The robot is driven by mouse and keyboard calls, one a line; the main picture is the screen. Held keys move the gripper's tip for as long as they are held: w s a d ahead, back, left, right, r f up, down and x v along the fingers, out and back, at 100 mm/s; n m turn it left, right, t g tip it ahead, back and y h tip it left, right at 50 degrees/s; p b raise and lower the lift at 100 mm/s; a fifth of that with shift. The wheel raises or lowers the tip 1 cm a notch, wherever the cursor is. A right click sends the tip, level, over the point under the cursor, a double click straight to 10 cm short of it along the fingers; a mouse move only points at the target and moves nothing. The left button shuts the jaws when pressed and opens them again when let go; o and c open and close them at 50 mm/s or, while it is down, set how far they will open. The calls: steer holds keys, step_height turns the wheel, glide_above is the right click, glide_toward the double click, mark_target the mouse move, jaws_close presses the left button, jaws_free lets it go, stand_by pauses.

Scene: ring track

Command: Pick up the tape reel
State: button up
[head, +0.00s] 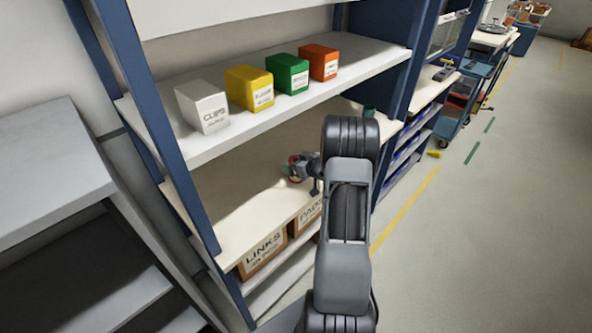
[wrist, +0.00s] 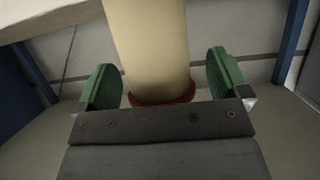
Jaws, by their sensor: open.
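A pale beige rounded body (wrist: 150,45) with a dark red rim at its lower end, which looks like the tape reel, stands between my green fingertips in the wrist view. In the head view only a bit of red (head: 293,159) shows beside my gripper, on the middle shelf; the rest is hidden. In the head view my gripper (head: 296,172) reaches left over the middle shelf (head: 235,205), below the upper shelf.
White, yellow (head: 249,90), green and orange (head: 319,63) boxes stand on the upper shelf. Cardboard boxes, one marked LINKS (head: 263,255), sit below. A blue upright (head: 404,60) stands right of the bay. The floor at right is open; a blue cart (head: 465,105) stands further off.

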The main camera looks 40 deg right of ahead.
steer(key=shift+c, duration=0.3)
steer(key=c, duration=1)
steer(key=shift+r, duration=0.1)
